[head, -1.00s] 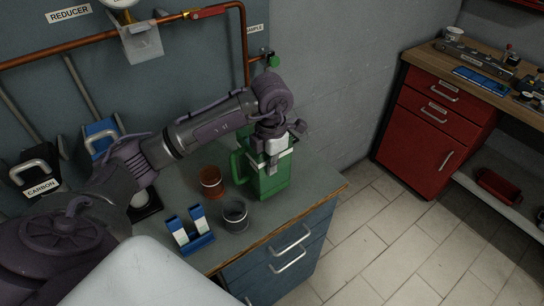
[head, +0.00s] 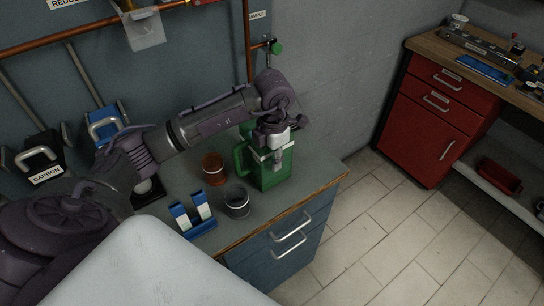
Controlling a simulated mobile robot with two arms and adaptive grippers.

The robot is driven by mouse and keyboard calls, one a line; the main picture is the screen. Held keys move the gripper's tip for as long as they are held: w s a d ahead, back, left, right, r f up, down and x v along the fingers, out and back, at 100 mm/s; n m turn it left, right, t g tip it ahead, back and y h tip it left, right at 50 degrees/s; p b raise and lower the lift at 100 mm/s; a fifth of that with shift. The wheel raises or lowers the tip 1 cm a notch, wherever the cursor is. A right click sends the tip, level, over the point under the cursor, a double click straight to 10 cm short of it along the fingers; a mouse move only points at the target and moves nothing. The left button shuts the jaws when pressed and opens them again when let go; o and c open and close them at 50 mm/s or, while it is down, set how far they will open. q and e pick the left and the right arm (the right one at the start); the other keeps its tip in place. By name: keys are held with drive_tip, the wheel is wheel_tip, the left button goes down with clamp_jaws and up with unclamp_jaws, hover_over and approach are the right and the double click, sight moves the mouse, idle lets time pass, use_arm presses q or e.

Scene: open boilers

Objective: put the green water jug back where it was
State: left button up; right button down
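The green water jug (head: 271,177) stands upright on the grey countertop near its right end, with its handle on the left side. My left gripper (head: 277,158) is at the top of the jug, fingers pointing down in front of its upper part. One pale finger shows against the jug's near face. The gripper hides part of the jug's top, and I cannot tell whether the fingers press on it. My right gripper is not in view.
A brown cup (head: 214,170), a dark grey cup (head: 237,203) and a blue-and-white holder (head: 193,215) stand left of the jug. Copper pipe with a green knob (head: 276,48) runs behind. Blue drawers (head: 285,240) are below; a red cabinet (head: 430,115) stands right, across open floor.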

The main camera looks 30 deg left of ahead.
use_arm(q)
wheel_tip(320, 180, up, 12)
drive_tip(key=b, duration=0.2)
drive_tip(key=shift+d, duration=0.2)
idle(0.6)
